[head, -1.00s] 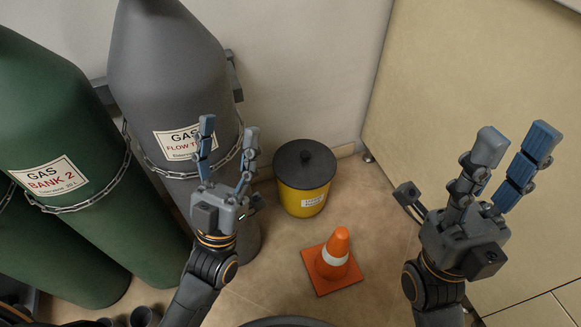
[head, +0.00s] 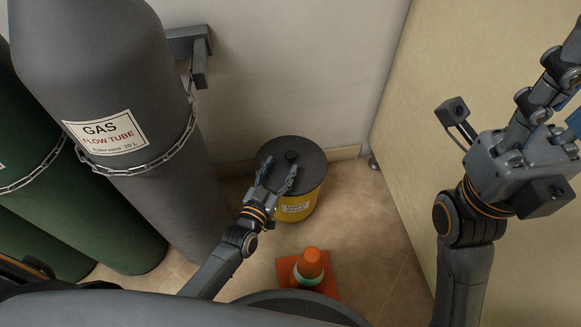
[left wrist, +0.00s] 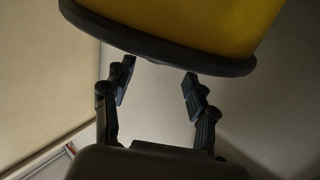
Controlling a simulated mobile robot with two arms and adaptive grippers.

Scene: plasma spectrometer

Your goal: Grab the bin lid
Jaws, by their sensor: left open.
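The bin lid (head: 308,155) is a dark round disc with a small knob (head: 291,155). It sits on the yellow bin (head: 311,204) by the wall. In the left wrist view the lid's dark rim (left wrist: 160,48) shows at the top, against the yellow bin wall (left wrist: 215,25). My left gripper (head: 278,174) is open over the near part of the lid, its fingers pointing toward the knob. In the left wrist view its fingers (left wrist: 159,78) are spread and empty near the rim; contact cannot be told. My right gripper (head: 570,88) is spread open at the right edge, its fingertips partly cut off.
An orange cone (head: 310,264) stands on the floor in front of the bin. A grey gas cylinder (head: 140,100) held by a chain stands left of the bin, with green cylinders (head: 110,235) beyond it. A beige panel (head: 440,70) is at the right.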

